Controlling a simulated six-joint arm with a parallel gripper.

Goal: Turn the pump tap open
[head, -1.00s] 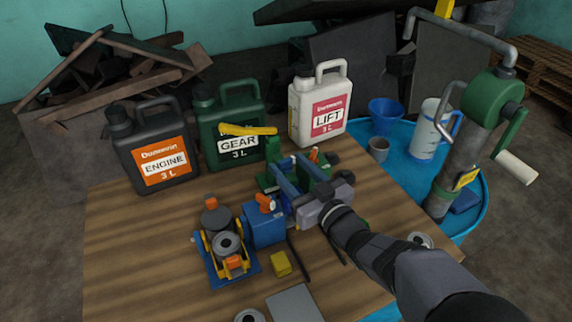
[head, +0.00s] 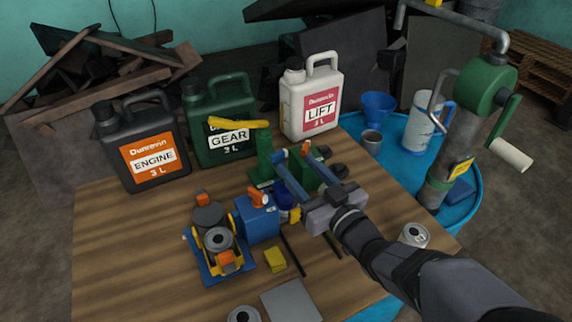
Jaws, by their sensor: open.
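My gripper (head: 292,153) is open over the back right of the table, its two blue fingers pointing away from the camera. Its fingers are over or beside a green unit (head: 264,158) with a long yellow lever (head: 239,123). A small orange handle (head: 306,147) shows close to the right fingertip. A blue unit (head: 258,222) with an orange handle (head: 257,197) and a small gauge stands left of my gripper. A green hand-crank pump (head: 487,88) stands in the blue drum at right, apart from my gripper. I cannot tell whether the fingers touch anything. The fingers partly hide the green unit.
A black ENGINE can (head: 142,150), a green GEAR can (head: 222,130) and a white LIFT can (head: 311,100) line the table's back. A small yellow-and-blue machine (head: 217,245), a yellow block (head: 275,260) and a grey plate (head: 291,301) are in front. The left tabletop (head: 125,250) is clear.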

